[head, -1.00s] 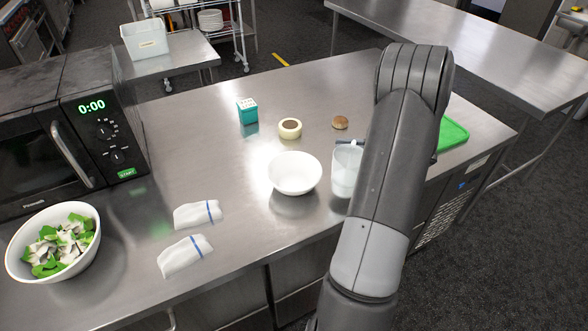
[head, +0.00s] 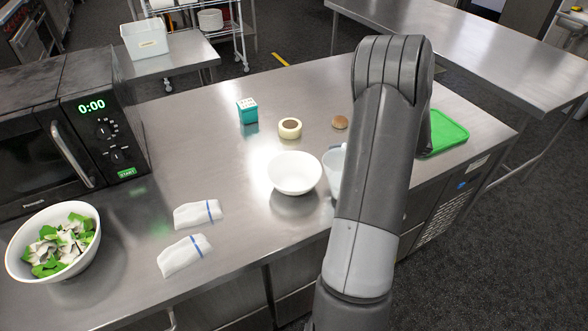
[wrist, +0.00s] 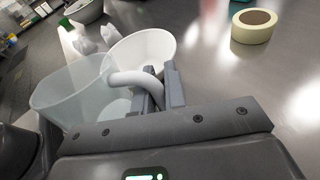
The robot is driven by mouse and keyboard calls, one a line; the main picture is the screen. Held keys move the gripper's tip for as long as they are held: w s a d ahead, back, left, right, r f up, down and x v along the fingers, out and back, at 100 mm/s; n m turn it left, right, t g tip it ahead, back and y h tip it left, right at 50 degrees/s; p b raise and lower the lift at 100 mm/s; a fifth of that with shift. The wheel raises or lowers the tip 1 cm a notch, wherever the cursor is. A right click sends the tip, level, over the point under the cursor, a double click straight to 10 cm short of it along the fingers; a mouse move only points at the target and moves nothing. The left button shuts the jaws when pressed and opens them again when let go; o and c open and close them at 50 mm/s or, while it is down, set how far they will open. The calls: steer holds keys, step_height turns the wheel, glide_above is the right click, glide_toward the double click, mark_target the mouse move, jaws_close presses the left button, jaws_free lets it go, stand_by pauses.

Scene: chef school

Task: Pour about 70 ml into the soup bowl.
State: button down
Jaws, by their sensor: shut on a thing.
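The soup bowl (head: 294,174) is white and round and stands upright on the steel counter; its inside looks plain white. It also shows behind the jug in the wrist view (wrist: 148,46). A translucent jug (head: 332,168) is close to the bowl's right side in the head view, mostly hidden by my arm. In the wrist view, my gripper (wrist: 160,93) is shut on the white handle of the jug (wrist: 65,88). The jug's rim overlaps the bowl's edge there; I cannot tell whether they touch. I see no stream, and the liquid level is unclear.
A cream tape roll (head: 290,128), a teal box (head: 247,111) and a brown bun (head: 340,122) lie behind the bowl. Two folded white cloths (head: 185,255) lie left, near a salad bowl (head: 88,272) and a microwave (head: 70,130). A green board (head: 447,136) is right.

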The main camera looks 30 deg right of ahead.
steer(key=shift+w+a+g+h, duration=0.3)
steer(key=shift+w+a+h, duration=0.05)
steer(key=shift+h, duration=0.15)
steer(key=shift+w+a+r+m+g+h, duration=0.2)
steer(key=shift+w+a+g+h, duration=0.1)
steer(key=shift+g+h, duration=0.7)
steer(key=shift+w+a+r+m+g+h, duration=0.2)
steer(key=shift+w+a+g+h, duration=0.1)
steer(key=shift+g+h, duration=0.65)
steer(key=shift+w+a+r+m+g+h, duration=0.2)
steer(key=shift+w+a+g+h, duration=0.1)
steer(key=shift+g+h, duration=0.65)
steer(key=shift+p, duration=0.3)
steer(key=shift+f+g+h, duration=0.4)
steer(key=shift+g+h, duration=0.1)
steer(key=shift+h, duration=0.2)
steer(key=shift+w+a+r+g+h+p, duration=0.25)
steer(key=shift+w+a+g+h+p, duration=0.45)
steer(key=shift+p, duration=0.65)
